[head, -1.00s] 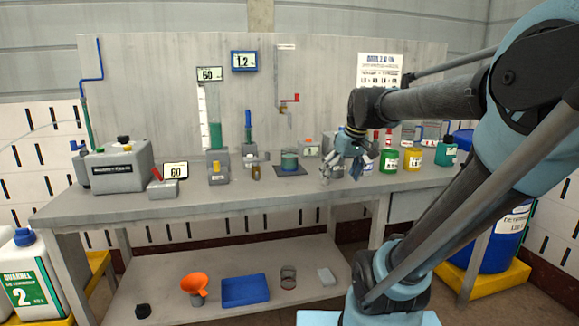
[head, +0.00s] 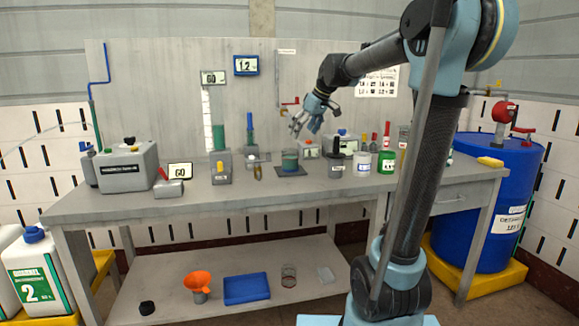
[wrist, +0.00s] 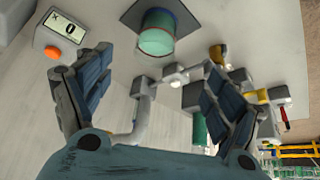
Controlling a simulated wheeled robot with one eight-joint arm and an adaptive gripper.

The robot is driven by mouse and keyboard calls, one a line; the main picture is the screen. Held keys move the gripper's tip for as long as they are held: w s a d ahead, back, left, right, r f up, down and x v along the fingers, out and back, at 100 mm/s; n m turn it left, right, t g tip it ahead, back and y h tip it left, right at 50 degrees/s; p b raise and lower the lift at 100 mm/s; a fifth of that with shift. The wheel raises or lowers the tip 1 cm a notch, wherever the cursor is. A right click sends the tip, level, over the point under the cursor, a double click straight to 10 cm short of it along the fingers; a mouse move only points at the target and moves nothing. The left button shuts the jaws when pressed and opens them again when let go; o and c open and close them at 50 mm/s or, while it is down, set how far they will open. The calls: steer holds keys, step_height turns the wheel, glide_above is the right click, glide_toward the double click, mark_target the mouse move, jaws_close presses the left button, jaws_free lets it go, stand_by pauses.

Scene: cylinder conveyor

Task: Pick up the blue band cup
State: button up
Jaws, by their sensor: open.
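In the wrist view the cup (wrist: 157,40) shows at the top, beyond the fingers, on the dark pad (wrist: 187,18). My gripper (head: 305,127) is open and empty, above the bench and slightly right of the cup in the head view. In the wrist view, my gripper (wrist: 157,68) has its blue-grey fingers spread wide, touching nothing.
The bench front (head: 245,192) is clear.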

mark_target(290, 158)
steer(key=x, duration=1.4)
steer(key=shift+w+d, duration=0.25)
steer(key=shift+w, duration=0.15)
steer(key=shift+w+a+f, duration=0.15)
steer(key=shift+a+f, duration=0.05)
steer(key=shift+f, duration=0.3)
steer(key=shift+c, duration=0.5)
steer(key=c, duration=1.2)
